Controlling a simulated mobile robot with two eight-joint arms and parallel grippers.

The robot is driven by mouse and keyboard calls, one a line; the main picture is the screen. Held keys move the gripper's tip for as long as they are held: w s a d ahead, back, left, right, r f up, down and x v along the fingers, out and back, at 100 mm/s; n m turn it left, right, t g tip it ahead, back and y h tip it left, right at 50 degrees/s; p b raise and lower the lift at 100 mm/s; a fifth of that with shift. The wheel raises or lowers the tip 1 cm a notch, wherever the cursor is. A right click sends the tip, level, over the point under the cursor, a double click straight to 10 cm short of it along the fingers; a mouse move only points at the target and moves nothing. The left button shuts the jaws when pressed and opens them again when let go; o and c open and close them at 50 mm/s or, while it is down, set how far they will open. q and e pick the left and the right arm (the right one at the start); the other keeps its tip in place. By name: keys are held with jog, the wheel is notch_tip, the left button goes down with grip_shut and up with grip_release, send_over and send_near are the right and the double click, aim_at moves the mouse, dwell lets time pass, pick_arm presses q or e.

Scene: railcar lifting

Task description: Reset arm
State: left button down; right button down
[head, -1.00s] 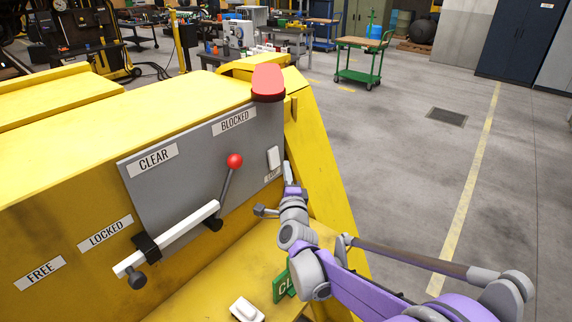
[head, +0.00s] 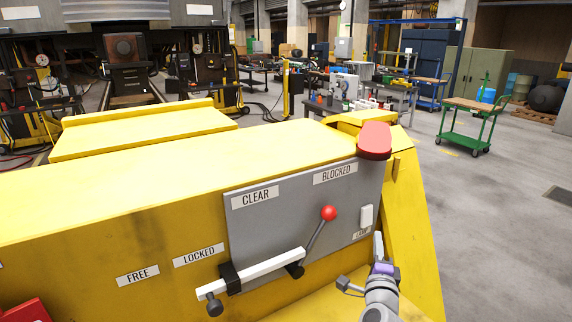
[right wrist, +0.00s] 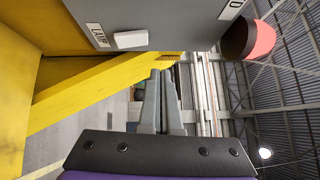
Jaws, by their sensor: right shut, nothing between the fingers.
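My right gripper (head: 378,240) is shut and empty, just below and right of the white switch (head: 367,216) on the grey panel (head: 243,228). In the right wrist view its fingers (right wrist: 160,76) are together, with the white switch (right wrist: 131,39) above and left of them. Contact between gripper and switch cannot be seen. The red-knobbed lever (head: 318,232) tilts up to the right, below the BLOCKED label (head: 335,173). The white bar (head: 262,270) passes through a black bracket (head: 229,278). My left gripper is not in view.
The yellow housing (head: 130,215) carries the panel and a red lamp (head: 375,140) at its top right corner. The lamp also shows in the right wrist view (right wrist: 262,40). A green cart (head: 470,125) stands behind on the open floor at right.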

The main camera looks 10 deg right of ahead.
jog(key=s+a+f+n+g+y, duration=0.5)
jog(key=s+a+f+n+y, duration=0.35)
jog(key=s+a+n, duration=0.4)
jog(key=s+f+n+g+h, duration=0.1)
jog(key=s+f+n+g, duration=0.6)
jog(key=s, duration=0.8)
notch_tip(320, 180, down, 3)
jog(key=n, duration=0.3)
jog(key=shift+a+h, duration=0.35)
jog(key=shift+a, duration=0.05)
jog(key=shift+f, duration=0.1)
